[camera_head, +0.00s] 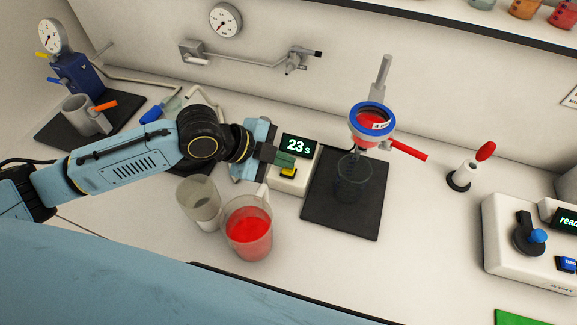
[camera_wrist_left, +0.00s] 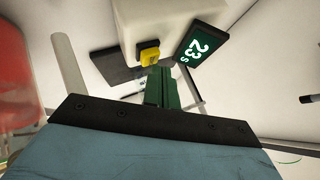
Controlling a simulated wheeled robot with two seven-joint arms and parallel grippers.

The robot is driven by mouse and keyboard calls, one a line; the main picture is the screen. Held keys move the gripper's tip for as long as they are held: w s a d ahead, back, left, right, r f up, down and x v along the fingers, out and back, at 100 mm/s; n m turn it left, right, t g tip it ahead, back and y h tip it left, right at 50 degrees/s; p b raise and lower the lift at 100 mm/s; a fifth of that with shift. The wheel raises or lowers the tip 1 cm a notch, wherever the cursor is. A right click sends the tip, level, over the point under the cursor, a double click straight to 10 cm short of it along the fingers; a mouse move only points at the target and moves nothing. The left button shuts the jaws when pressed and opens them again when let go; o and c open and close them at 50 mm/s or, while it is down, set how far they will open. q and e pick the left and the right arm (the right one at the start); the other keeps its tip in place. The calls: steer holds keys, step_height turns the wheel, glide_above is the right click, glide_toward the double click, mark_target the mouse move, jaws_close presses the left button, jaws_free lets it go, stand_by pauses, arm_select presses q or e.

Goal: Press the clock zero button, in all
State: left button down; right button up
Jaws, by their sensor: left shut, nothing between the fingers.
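The clock (camera_head: 289,182) is a pale box on the bench with a dark display (camera_head: 299,146) reading 23 s in both views. Its yellow button (camera_head: 288,172) is on the front, partly behind my fingertips. In the left wrist view the yellow button (camera_wrist_left: 149,53) lies just beyond the green fingers. My left gripper (camera_head: 284,160) is shut and empty, its tips close beside the button. I cannot tell whether they touch it. My right gripper is not in view.
A beaker of red liquid (camera_head: 248,232) and a clear beaker (camera_head: 198,207) stand close below my left arm. A funnel stand (camera_head: 381,80) with a glass beaker (camera_head: 352,183) on a black mat (camera_head: 330,222) stands right of the clock. A white device (camera_head: 500,235) is far right.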

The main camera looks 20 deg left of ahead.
arm_select(q)
steer(key=shift+s+a+f, duration=0.1)
steer(key=shift+s+f, duration=0.1)
steer(key=shift+f, duration=0.75)
stand_by(0.3)
steer(key=shift+s+r+p, duration=0.4)
steer(key=shift+r+p, duration=0.35)
steer(key=shift+p, duration=0.1)
steer(key=shift+w+r, duration=0.1)
steer(key=shift+r, duration=0.35)
step_height(320, 180, up, 5)
steer(key=p, duration=0.5)
steer(key=shift+w+f, duration=0.1)
steer(key=shift+f, duration=0.05)
